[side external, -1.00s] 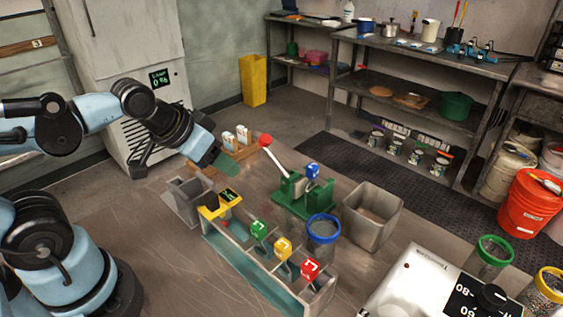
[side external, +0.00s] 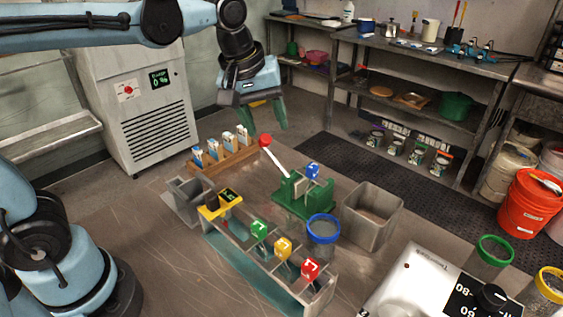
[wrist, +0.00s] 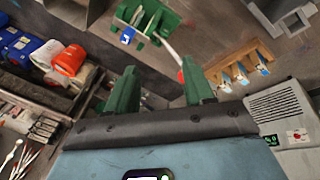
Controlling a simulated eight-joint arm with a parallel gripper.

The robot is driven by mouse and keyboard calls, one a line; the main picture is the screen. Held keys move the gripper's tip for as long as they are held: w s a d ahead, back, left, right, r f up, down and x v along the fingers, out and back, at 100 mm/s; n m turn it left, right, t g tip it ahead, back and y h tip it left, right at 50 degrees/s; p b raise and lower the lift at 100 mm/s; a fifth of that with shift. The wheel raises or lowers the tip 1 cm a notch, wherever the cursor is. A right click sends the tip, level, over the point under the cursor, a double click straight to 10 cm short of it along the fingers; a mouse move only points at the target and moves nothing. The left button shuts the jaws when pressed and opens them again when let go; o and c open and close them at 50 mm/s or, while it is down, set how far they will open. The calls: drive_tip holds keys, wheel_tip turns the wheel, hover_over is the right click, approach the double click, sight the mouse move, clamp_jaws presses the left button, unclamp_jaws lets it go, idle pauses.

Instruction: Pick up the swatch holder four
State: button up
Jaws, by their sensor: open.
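A wooden rack (side external: 225,164) stands on the table with several white-and-blue upright pieces, likely the swatch holders (side external: 228,140), in a row. I cannot read any numbers, so I cannot tell which is four. The rack (wrist: 240,60) also shows at the upper right of the wrist view, with its holders (wrist: 262,68). My gripper (side external: 262,113) is open and empty, with green fingers pointing down. It is high up, above and to the right of the rack in the side view. The wrist view shows the fingers (wrist: 158,68) apart, with nothing between them.
A green press (side external: 303,200) with a red-knobbed lever (side external: 272,155) and a blue-topped piece stands right of the rack. In front are a divided tray (side external: 245,262) with lettered coloured tags, a blue-rimmed jar (side external: 323,230) and a grey bin (side external: 372,215). Shelves line the back.

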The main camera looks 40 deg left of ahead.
drive_tip(key=w+d+n+g, duration=0.3)
drive_tip(key=w+d+n, duration=0.3)
drive_tip(key=w+n, duration=0.15)
drive_tip(key=n, duration=0.2)
hover_over(313, 166)
drive_tip(key=shift+g, duration=0.3)
drive_tip(key=f, duration=0.6)
drive_tip(key=shift+w+d+f, duration=0.1)
drive_tip(key=shift+d+f, duration=0.15)
drive_tip(key=shift+f, duration=0.15)
drive_tip(key=shift+a+f, duration=0.15)
drive_tip(key=shift+f, duration=1.2)
drive_tip(key=shift+a+f, duration=0.15)
drive_tip(key=shift+f, duration=1.2)
drive_tip(key=shift+c, duration=0.3)
clamp_jaws()
